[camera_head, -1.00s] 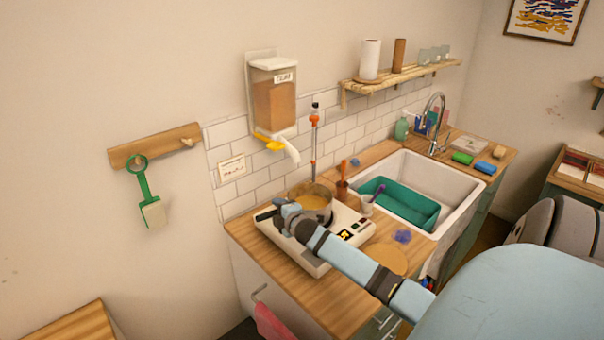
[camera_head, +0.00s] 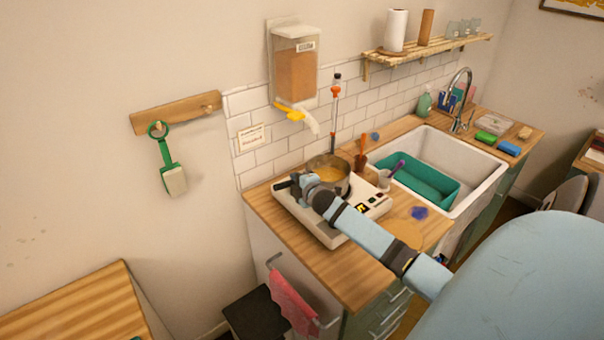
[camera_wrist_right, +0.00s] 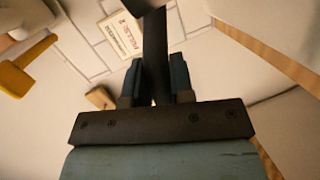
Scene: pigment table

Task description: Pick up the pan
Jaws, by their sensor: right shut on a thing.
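The pan (camera_head: 343,184) is a grey metal pan with yellowish contents, at the white hot plate (camera_head: 346,233) on the wooden counter. I cannot tell whether its base touches the plate. Its dark handle points left. My right gripper (camera_head: 297,184) is at the handle, left of the pan's bowl, and hides part of it. In the right wrist view, the black handle (camera_wrist_right: 154,50) lies between the two fingers of my right gripper (camera_wrist_right: 154,80), which is shut on it. My left gripper is not in view.
A thermometer-like rod (camera_head: 334,115) stands upright behind the pan. A clay dispenser (camera_head: 296,65) hangs above it. An orange-handled tool in a brown cup (camera_head: 361,162) and a pale cup (camera_head: 384,180) stand close right. The sink (camera_head: 487,185) is farther right.

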